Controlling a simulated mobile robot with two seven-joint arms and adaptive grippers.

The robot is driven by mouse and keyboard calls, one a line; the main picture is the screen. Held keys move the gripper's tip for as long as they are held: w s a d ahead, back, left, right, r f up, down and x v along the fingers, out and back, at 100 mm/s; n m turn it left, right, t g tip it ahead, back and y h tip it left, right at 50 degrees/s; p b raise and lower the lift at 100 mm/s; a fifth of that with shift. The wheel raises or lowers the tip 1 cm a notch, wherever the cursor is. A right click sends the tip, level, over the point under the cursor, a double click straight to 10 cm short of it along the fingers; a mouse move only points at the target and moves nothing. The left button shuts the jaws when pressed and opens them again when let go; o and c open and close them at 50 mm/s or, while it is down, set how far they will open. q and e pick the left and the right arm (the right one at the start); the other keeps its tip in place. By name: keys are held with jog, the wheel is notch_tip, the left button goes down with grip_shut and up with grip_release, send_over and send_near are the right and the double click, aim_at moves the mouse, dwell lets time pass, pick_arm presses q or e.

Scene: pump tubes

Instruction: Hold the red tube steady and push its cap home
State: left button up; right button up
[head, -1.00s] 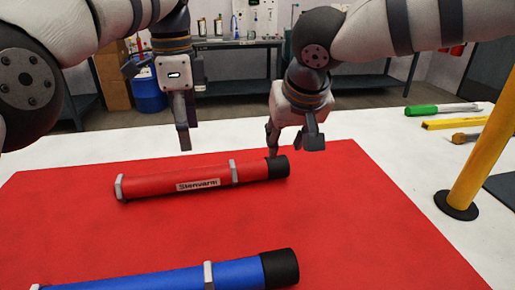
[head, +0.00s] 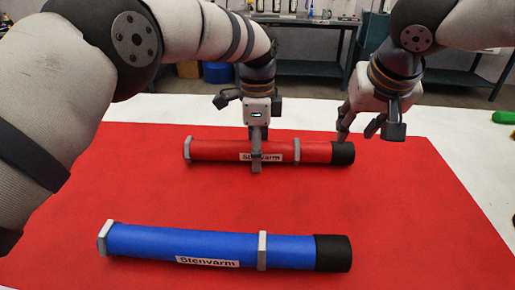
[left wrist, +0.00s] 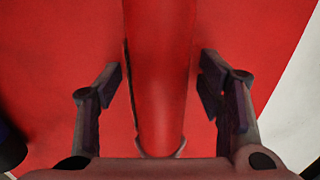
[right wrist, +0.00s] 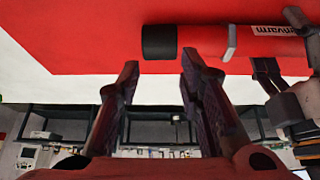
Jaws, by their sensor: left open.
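The red tube (head: 215,151) lies sideways on the red mat, with grey collars and a "Stenvarm" label. Its black cap (head: 343,153) is at the right end; I cannot tell how deep it sits. My left gripper (head: 257,160) is open around the tube's middle. In the left wrist view the tube (left wrist: 160,70) runs between the two fingers, with room on both sides. My right gripper (head: 356,134) is open and empty, just behind and above the cap. In the right wrist view the cap (right wrist: 159,42) shows beyond the parted fingers (right wrist: 158,62).
A blue tube (head: 150,243) with a black cap (head: 333,253) lies nearer on the red mat (head: 415,220). A green handle (head: 503,117) is at the right edge on the white table (head: 450,112). The mat right of both caps is clear.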

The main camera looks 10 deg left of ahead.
pick_arm(q)
grip_shut()
pick_arm(e)
grip_shut()
jog(key=w+d+r+t+y, duration=0.2)
jog(key=w+r+t, duration=0.15)
jog(key=w, duration=0.35)
jog(key=w+d+r+t+y, duration=0.2)
jog(key=w+r, duration=0.2)
jog(key=w, duration=0.2)
jog(key=s+d+f+n+g+y, duration=0.1)
jog(key=s+d+f+g, duration=0.6)
jog(key=s+d, duration=0.3)
jog(key=shift+d+f+n+y, duration=0.15)
jog(key=shift+f+n+y, duration=0.15)
jog(key=shift+n+y, duration=0.1)
